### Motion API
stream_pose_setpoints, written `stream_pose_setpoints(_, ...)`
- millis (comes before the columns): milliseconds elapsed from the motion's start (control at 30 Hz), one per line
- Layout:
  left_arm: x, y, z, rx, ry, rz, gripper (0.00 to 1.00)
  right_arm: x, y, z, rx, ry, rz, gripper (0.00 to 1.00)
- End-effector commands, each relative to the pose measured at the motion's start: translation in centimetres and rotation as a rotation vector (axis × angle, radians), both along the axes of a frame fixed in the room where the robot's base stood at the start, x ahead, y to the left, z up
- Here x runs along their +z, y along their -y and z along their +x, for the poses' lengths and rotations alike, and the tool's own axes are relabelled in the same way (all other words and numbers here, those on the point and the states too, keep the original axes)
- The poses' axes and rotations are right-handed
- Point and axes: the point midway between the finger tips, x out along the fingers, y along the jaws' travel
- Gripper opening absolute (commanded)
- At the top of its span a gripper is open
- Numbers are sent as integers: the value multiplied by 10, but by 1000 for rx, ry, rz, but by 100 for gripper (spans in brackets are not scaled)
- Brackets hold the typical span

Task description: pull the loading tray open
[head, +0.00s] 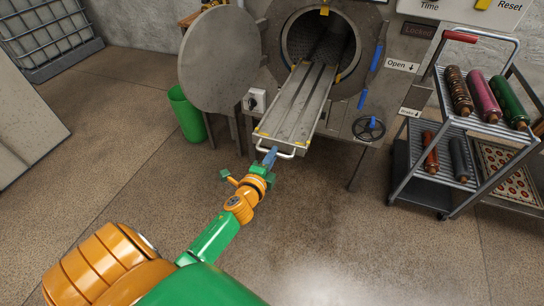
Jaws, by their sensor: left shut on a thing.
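The loading tray (293,107) is a long grey metal slide with yellow corner marks. It sticks out of the round opening (320,45) of the machine, toward me and down in the picture. A pale bar handle (277,150) runs across its near end. My left gripper (269,158) is at this handle, shut on it, with the orange and green arm reaching in from the lower left. The fingertips are small and partly hidden by the wrist. My right gripper is not in view.
The round door (220,60) stands open left of the opening. A green bin (187,114) stands below it. A handwheel (368,128) is right of the tray. A cart (440,150) with several rollers stands at the right. The floor in front is clear.

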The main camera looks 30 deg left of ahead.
Motion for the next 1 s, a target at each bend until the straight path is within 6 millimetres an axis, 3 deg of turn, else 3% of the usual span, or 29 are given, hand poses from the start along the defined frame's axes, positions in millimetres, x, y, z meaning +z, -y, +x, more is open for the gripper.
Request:
stream_pose_setpoints(400, 2, -1, 1, 2, 4, 1, 0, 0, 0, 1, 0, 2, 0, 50)
stream_pose_setpoints(433, 2, -1, 1, 2, 5, 2, 23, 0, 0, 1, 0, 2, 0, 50)
stream_pose_setpoints(533, 2, -1, 1, 2, 4, 1, 47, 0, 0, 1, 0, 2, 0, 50)
stream_pose_setpoints(833, 1, 0, -1, 0, 2, 0, 47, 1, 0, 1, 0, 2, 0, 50)
stream_pose_setpoints(1000, 7, 6, -27, 1, -1, -1, 47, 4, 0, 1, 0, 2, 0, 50)
